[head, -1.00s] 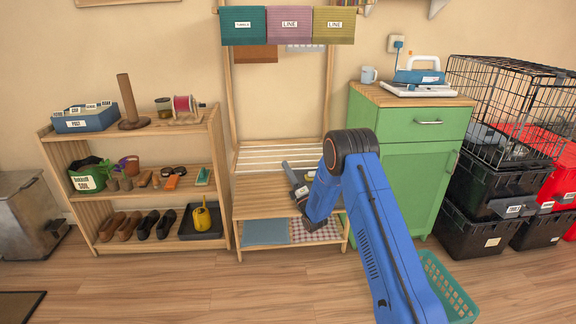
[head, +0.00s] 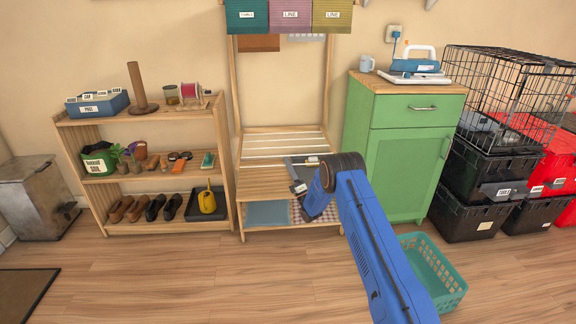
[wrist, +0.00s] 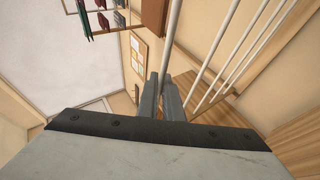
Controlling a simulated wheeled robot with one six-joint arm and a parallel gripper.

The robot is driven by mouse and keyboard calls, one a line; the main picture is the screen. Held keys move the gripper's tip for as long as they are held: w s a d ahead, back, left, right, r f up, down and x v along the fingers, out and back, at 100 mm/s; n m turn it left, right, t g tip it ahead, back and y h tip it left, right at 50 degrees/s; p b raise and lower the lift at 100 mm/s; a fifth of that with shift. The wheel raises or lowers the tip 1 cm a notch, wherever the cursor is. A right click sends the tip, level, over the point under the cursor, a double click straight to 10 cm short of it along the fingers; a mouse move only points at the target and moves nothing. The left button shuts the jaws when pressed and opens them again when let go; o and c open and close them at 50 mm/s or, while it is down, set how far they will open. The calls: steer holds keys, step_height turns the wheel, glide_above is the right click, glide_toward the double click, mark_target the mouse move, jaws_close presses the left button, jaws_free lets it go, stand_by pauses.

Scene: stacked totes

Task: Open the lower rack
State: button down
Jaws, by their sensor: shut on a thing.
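The wooden stand (head: 331,88) is against the wall, between the open shelf and the green cabinet. Its lower rack (head: 283,142), a light wooden frame with several white rods, sits above a wooden shelf (head: 268,189). My gripper (head: 297,162) is at the front right of this rack, with my blue arm reaching in from the lower right. In the wrist view, the closed fingers (wrist: 164,95) grip one pale rod (wrist: 172,42), with the other rods (wrist: 232,58) to the right. My wrist hides part of the rack's right side.
The shelf unit (head: 160,115) is at left. The green cabinet (head: 395,160) stands close at right, with a teal basket (head: 432,268) on the floor before it. Black and red totes (head: 480,200) are far right.

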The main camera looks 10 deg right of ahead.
steer(key=shift+d+f+h, duration=0.15)
steer(key=shift+f+h, duration=0.15)
steer(key=shift+f, duration=0.65)
steer(key=c, duration=1.9)
jaws_free()
steer(key=shift+w+f, duration=0.1)
steer(key=shift+f, duration=0.1)
steer(key=shift+r, duration=0.15)
steer(key=shift+r, duration=0.2)
steer(key=shift+f, duration=0.1)
